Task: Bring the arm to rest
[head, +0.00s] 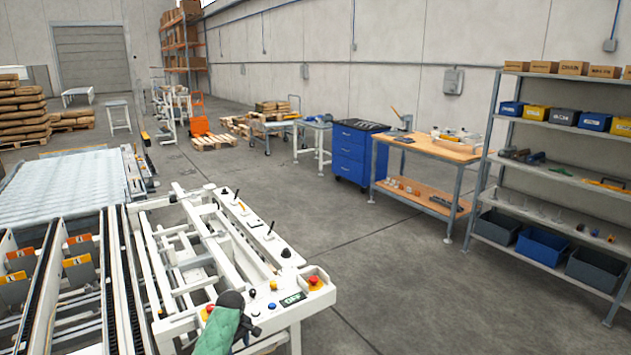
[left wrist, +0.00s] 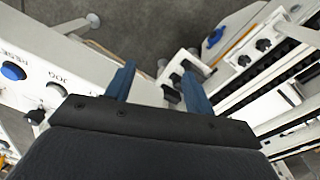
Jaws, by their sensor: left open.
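My left gripper (left wrist: 158,70) shows in the left wrist view with its two blue fingers spread apart. Nothing is held between them. A black switch-like part of the machine shows between and beyond the fingers; I cannot tell how far off it is. The control panel (left wrist: 85,68) lies to the left of the fingers, with a blue button (left wrist: 13,71) and a black knob near a JOG label. In the head view a green and dark part of my arm covers the near corner of the white control console (head: 258,238); the fingers cannot be made out there. My right gripper is in neither view.
The console carries a red emergency button (head: 315,283), a small display (head: 292,299) and several levers. A roller conveyor (head: 60,188) lies at the left. A blue drawer cabinet (head: 352,155), a workbench (head: 440,148) and a shelf rack (head: 560,180) stand right, beyond open floor (head: 400,270).

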